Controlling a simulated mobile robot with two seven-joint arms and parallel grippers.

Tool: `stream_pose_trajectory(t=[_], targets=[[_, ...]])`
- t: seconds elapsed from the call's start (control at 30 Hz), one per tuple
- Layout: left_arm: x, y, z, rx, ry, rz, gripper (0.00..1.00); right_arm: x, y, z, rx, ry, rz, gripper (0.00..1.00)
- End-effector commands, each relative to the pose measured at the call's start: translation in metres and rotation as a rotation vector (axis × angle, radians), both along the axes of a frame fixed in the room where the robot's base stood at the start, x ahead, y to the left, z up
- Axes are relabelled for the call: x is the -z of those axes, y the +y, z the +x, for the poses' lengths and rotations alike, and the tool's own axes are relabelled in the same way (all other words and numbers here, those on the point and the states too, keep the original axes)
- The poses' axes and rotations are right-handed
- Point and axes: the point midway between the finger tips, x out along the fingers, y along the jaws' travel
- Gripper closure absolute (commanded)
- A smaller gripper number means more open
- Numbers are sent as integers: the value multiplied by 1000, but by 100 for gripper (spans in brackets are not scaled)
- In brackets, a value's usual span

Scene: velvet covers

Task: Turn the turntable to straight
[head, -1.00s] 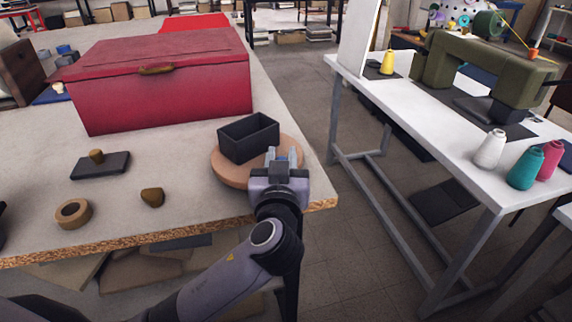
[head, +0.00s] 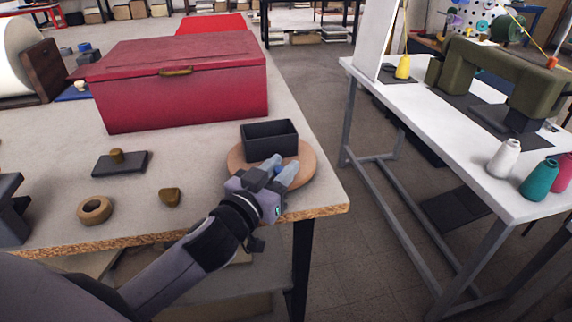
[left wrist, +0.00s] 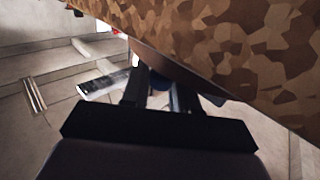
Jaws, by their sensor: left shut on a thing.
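The turntable (head: 238,168) is a round tan disc near the right front corner of the workbench. A black open box (head: 270,141) stands on it, its long sides running nearly straight across the picture. My left gripper (head: 280,168) is at the disc's near side, shut on a small blue knob (head: 277,169) that is mostly hidden between the fingers. In the left wrist view, the dark blue knob (left wrist: 157,82) shows between the fingers, below the underside of the disc (left wrist: 180,70). My right gripper is not in view.
A closed red chest (head: 180,98) stands behind and left of the turntable. A tape roll (head: 95,210), a brown lump (head: 170,197) and a dark block with a knob (head: 120,163) lie left on the workbench (head: 215,150). A white sewing table (head: 470,160) stands right, across a floor gap.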

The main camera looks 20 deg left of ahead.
Motion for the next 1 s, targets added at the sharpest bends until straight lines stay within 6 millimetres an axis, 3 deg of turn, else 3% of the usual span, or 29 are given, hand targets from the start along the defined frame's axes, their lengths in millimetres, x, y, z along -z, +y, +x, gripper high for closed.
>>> stream_pose_trajectory(t=[0.77,0.8,1.0], targets=[[1,3,-2,50,2,-3,100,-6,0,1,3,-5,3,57],[1,3,-2,50,2,-3,58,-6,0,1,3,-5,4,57],[1,3,-2,50,2,-2,55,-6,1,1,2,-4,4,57]])
